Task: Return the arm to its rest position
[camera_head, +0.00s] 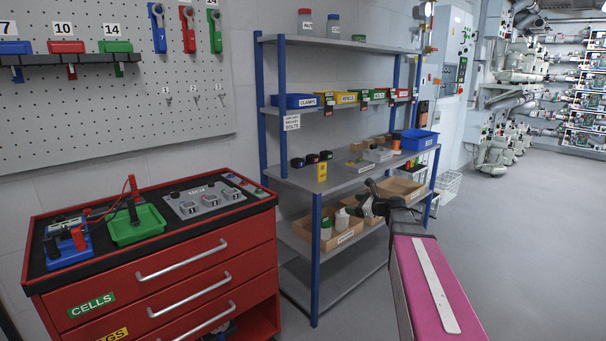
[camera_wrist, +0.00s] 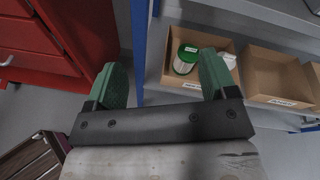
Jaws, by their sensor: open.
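In the wrist view, my gripper (camera_wrist: 162,85) has its two green fingers spread wide apart with nothing held between them. Behind it are the shelf's lower level and the grey floor. In the head view, my arm reaches in from the bottom right, with a pink link in front. The gripper end (camera_head: 378,190) is small and dark there, in front of the shelf's right part, and its fingers are hard to make out.
A blue-posted shelf (camera_head: 316,255) stands close to my gripper, with cardboard boxes (camera_head: 328,238) on its lower level. A red drawer cabinet (camera_head: 180,265) is at the left. A blue bin (camera_head: 418,140) sits on the middle shelf. The floor (camera_head: 540,220) at the right is clear.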

